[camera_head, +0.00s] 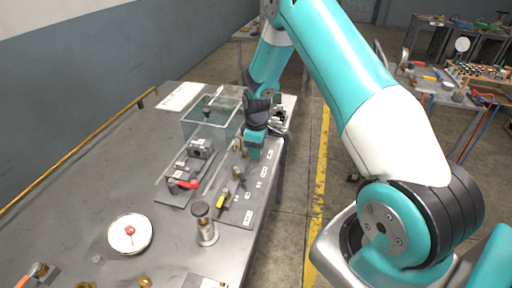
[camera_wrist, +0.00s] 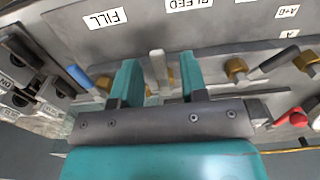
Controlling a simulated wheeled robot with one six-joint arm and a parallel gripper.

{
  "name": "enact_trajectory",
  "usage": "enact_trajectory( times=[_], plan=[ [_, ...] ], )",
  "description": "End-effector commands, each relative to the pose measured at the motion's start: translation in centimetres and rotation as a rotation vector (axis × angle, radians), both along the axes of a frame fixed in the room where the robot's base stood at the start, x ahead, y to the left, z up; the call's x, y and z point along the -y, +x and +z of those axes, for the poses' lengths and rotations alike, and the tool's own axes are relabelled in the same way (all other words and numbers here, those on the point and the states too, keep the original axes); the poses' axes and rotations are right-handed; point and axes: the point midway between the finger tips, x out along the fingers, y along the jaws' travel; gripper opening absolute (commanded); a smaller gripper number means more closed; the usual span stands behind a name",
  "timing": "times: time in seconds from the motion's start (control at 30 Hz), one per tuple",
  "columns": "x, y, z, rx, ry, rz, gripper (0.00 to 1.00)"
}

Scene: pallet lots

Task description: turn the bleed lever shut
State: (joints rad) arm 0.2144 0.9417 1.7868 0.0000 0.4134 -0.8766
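In the wrist view, a pale grey lever (camera_wrist: 157,66) with a brass body stands between my two teal fingertips, below the BLEED label (camera_wrist: 188,4). My gripper (camera_wrist: 160,82) is open around this lever, with visible gaps on both sides. A blue-handled lever (camera_wrist: 79,76) lies left of my fingers, near the FILL label (camera_wrist: 104,18). In the head view, my gripper (camera_head: 250,152) is low over the valve panel (camera_head: 236,207) at the bench's right edge; it and the wrist hide the bleed lever there.
A dark grey lever (camera_wrist: 273,63) on a brass body and a red handle (camera_wrist: 291,120) are to the right in the wrist view. In the head view a clear tank (camera_head: 203,125) stands behind the panel.

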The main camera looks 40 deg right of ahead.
Motion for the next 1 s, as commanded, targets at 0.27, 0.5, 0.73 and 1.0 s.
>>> enact_trajectory(
  times=[0.27, 0.5, 0.73, 1.0],
  plan=[
    [-0.03, 0.03, 0.04, 0.000, 0.000, 0.001, 0.08],
    [-0.08, 0.02, 0.05, 0.000, 0.000, -0.002, 0.00],
    [-0.30, -0.09, 0.03, 0.001, 0.001, -0.055, 0.00],
    [-0.96, -0.47, -0.04, 0.001, 0.001, -0.240, 0.00]
  ],
)
